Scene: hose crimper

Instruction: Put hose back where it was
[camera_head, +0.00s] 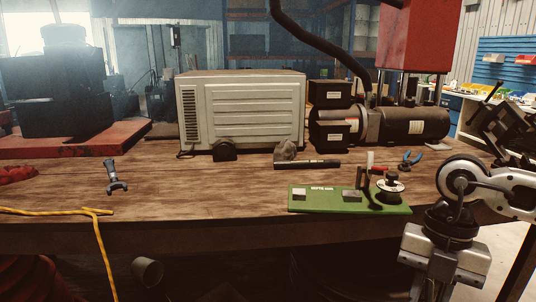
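A short, straight black piece with small pale lettering, which looks like the hose (307,164), lies flat on the wooden workbench (220,200) in front of the grey machine. A green board (315,205) with pale lettering lies nearer the front edge, to the right. It carries two small metal blocks, a dark upright part and a white disc with a dark knob (390,187). My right arm comes in at the right and bends down past the bench's front edge. My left arm and gripper are not in view.
A grey ribbed machine (243,110) and black cylinders (415,124) stand behind. Blue-handled pliers (411,159) and a red-handled tool (379,168) lie above the board. A wrench-like tool (115,180) and yellow rope (60,211) lie left. The bench's middle left is clear.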

